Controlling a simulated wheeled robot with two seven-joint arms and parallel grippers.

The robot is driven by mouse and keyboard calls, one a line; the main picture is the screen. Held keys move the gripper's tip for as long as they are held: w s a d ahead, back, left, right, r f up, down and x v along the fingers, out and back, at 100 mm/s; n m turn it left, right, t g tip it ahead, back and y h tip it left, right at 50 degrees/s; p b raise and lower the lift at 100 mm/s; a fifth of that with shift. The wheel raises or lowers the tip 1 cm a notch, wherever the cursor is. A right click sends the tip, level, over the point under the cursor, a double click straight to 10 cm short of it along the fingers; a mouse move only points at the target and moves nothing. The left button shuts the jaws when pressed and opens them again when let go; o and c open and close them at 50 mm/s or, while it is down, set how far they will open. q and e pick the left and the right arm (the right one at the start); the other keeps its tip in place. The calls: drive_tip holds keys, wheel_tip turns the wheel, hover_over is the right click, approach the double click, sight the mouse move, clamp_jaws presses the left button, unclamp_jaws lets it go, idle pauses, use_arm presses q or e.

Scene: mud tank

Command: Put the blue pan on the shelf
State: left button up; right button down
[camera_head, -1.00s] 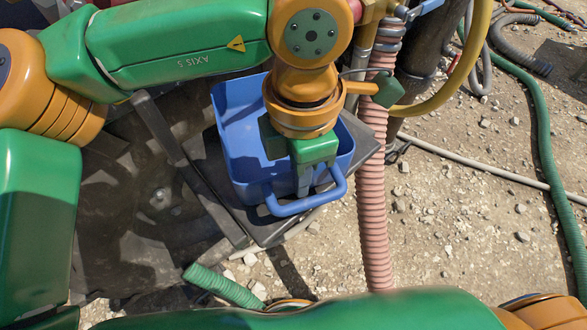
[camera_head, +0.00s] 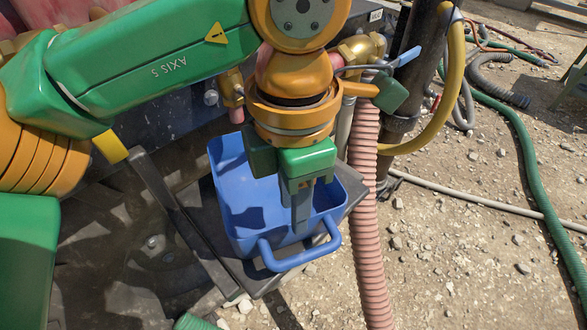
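The blue pan (camera_head: 232,196) sits upright on the dark flat shelf (camera_head: 352,190) in the middle of the head view. Its looped blue handle (camera_head: 300,257) points toward me, past the shelf's near edge. My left gripper (camera_head: 301,226) points down over the near side of the pan, with its fingers in front of part of the pan's inside and near wall. The fingers overlap in this view, so I cannot tell whether they are apart or touch the pan. My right gripper is not in view.
A ribbed pink hose (camera_head: 367,230) hangs just right of the shelf. A yellow hose (camera_head: 452,95) and brass valve (camera_head: 360,48) stand behind it. A dark metal bar (camera_head: 165,190) runs along the left. Gravel ground with green hose (camera_head: 530,165) lies right.

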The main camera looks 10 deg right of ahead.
use_arm(q)
wheel_tip(320, 180, up, 6)
drive_tip(key=shift+f+p, duration=0.1)
drive_tip(key=shift+p, duration=0.55)
